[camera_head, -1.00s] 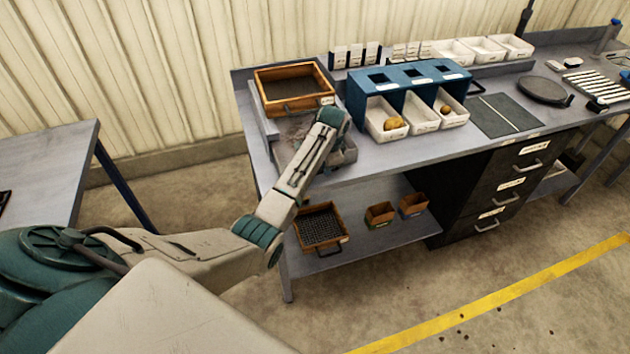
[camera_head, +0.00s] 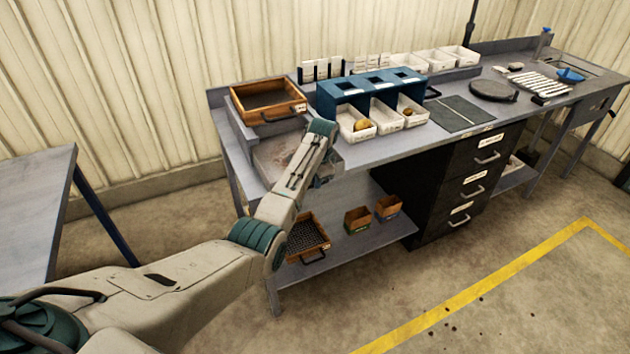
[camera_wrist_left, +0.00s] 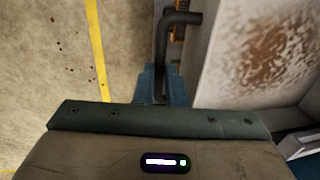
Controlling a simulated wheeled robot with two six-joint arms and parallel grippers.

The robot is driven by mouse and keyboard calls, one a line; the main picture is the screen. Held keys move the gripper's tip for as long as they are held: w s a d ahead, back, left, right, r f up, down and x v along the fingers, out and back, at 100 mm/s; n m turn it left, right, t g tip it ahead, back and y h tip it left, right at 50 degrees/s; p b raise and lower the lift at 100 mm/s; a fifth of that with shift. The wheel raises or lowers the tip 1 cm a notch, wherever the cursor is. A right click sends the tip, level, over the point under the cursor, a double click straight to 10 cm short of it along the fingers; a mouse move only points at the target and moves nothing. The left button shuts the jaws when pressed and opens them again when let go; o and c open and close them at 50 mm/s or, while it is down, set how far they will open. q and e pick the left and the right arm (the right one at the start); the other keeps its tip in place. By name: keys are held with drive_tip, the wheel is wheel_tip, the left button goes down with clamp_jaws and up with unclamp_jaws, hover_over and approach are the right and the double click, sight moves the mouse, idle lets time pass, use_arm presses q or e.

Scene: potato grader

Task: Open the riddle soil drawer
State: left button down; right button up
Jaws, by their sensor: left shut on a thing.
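The riddle soil drawer (camera_head: 270,152) is a pale grey tray with brown soil on its floor. It sits under the wooden riddle (camera_head: 235,102) at the bench's left end and stands out toward me. Its soiled inside also shows in the left wrist view (camera_wrist_left: 265,45). My left gripper (camera_head: 326,178) is at the drawer's front, its fingertips mostly hidden by my wrist. In the left wrist view my blue fingers (camera_wrist_left: 161,85) are shut on the dark bar handle (camera_wrist_left: 181,18). My right gripper is not in view.
A blue rack (camera_head: 345,90) with white bins holding potatoes stands right of the drawer. A mesh-bottomed wooden tray (camera_head: 306,238) and two small wooden boxes (camera_head: 358,220) sit on the lower shelf. Black drawers (camera_head: 450,195) stand farther right.

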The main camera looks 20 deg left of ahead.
use_arm(q)
drive_tip(key=c, duration=1.5)
unclamp_jaws()
drive_tip(key=shift+r, duration=0.1)
wheel_tip(320, 180, up, 10)
drive_tip(key=s+d+b, duration=0.1)
drive_tip(key=b, duration=0.2)
drive_tip(key=shift+d+r, duration=0.25)
drive_tip(key=shift+s+f, duration=0.1)
drive_tip(key=shift+s, duration=0.05)
